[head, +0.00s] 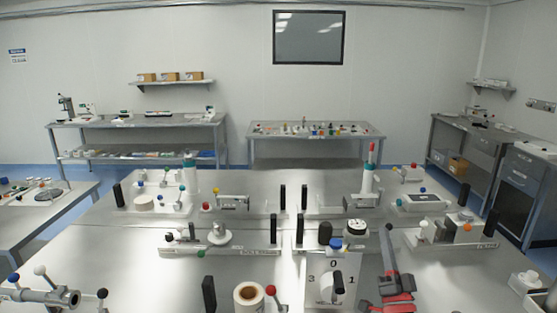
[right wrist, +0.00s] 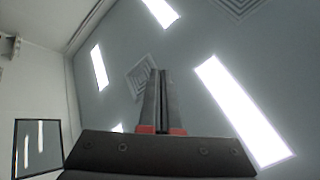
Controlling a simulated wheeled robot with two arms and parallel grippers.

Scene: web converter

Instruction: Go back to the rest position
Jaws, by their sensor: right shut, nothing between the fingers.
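My right gripper (head: 387,229) is in the lower right of the head view, over the near worktable (head: 130,262). Its dark fingers point up and away from me, with red parts at their base. In the right wrist view the fingers of the right gripper (right wrist: 158,74) are side by side and shut, with nothing between them. Behind them are only ceiling, lights and wall, so the gripper is tilted upward. My left gripper is in neither view.
Just left of the right gripper stands a white panel marked 3, 0, 1 with a knob (head: 331,287). A paper roll (head: 248,296) and a metal cylinder fixture (head: 45,296) are on the near table. Several fixtures with coloured knobs stand behind. Benches line the walls.

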